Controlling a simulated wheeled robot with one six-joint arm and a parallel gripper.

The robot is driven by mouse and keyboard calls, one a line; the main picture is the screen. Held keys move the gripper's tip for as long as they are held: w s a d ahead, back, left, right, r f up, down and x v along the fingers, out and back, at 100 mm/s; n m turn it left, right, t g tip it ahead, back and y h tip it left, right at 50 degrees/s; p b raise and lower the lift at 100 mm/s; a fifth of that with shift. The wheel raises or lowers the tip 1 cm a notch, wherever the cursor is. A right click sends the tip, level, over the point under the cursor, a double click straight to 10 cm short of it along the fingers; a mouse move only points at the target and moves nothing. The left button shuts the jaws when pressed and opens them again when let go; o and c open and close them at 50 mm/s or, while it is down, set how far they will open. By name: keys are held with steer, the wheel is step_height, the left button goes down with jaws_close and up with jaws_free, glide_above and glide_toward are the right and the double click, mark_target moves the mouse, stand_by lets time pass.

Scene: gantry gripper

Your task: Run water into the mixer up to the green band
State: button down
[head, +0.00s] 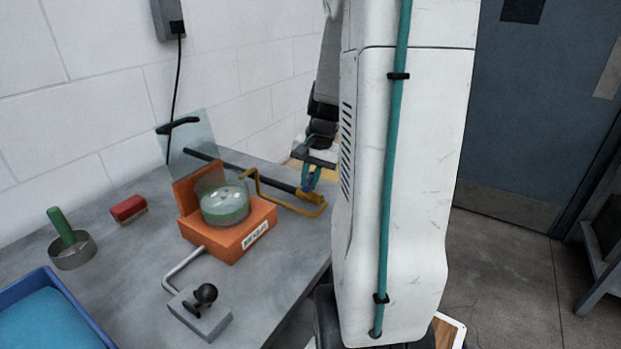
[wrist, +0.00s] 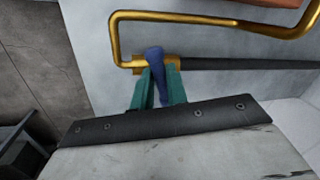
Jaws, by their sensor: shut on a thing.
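The mixer (head: 250,217) is an orange housing on the grey bench with a clear round bowl (head: 225,212) in it. A green band shows around the bowl; the water level against it is hard to tell. A brass spout (head: 285,204) bends from the tap to the bowl's right rim; it also shows in the wrist view (wrist: 185,17). The tap has a blue lever (wrist: 154,62) on its brass body. My gripper (wrist: 158,82) is shut on the lever, with a teal finger on each side. In the head view my gripper (head: 310,181) is small beside the tap.
A clear panel (head: 197,150) stands behind the mixer. A bent metal pipe (head: 183,269) joins it to a grey block with a black knob (head: 206,293). A red brush (head: 128,207), a metal cup (head: 73,254) and a blue tray (head: 52,280) stand left. A dark pipe (head: 245,171) runs along the bench.

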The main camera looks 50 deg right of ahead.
steer(key=shift+m+h, duration=0.3)
steer(key=shift+m, duration=1.3)
steer(key=shift+w+m, duration=0.1)
steer(key=shift+m, duration=0.2)
steer(key=c, duration=1.4)
jaws_free()
step_height(320, 180, up, 8)
steer(key=s, duration=0.1)
steer(key=shift+s+f, duration=0.2)
steer(key=shift+s, duration=0.05)
steer(key=shift+s, duration=0.1)
